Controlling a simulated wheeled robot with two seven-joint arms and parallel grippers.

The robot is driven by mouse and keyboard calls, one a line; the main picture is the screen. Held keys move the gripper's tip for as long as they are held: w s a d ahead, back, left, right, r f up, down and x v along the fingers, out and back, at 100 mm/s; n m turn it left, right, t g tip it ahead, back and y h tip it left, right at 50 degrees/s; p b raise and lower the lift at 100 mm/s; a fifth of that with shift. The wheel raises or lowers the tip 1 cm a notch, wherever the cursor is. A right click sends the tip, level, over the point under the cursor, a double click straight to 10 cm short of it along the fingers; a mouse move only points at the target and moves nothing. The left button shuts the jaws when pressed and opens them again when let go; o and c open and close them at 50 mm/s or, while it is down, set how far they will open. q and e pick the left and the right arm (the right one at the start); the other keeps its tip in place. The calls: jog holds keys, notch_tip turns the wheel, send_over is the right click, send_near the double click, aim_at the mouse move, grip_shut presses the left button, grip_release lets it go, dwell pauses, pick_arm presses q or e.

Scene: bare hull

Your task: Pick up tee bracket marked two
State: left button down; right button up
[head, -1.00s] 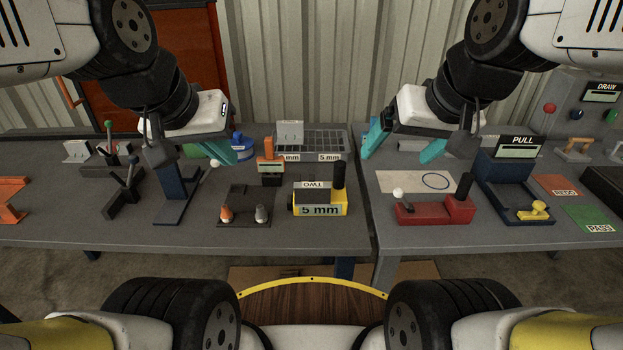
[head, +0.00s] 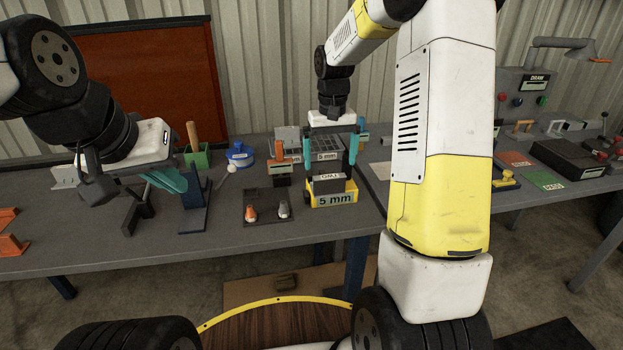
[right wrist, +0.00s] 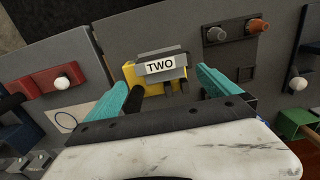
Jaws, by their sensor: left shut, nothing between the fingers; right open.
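The tee bracket marked TWO (head: 327,186) is a dark grey block with a white label, sitting in the yellow 5 mm holder (head: 333,198) on the bench. It also shows in the right wrist view (right wrist: 162,67), in front of the yellow holder (right wrist: 130,75). My right gripper (head: 331,154) is open above the bracket, its teal fingers pointing down. In the right wrist view my right gripper (right wrist: 170,84) has one finger on each side of the bracket, with gaps; I see no contact. My left gripper (head: 170,182) is shut and empty, left of the holder near a blue stand.
A dark plate with an orange and a grey knob (head: 267,209) lies left of the holder. A grey compartment tray (head: 325,142) is behind it. A blue stand (head: 193,210) and a green box (head: 197,157) are further left.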

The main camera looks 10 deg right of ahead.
aim_at(329, 176)
jog(key=f, duration=0.4)
jog(key=s+f, duration=0.1)
jog(key=f, duration=0.1)
jog(key=shift+a+f, duration=0.2)
jog(key=shift+f, duration=0.6)
jog(key=c, duration=1.5)
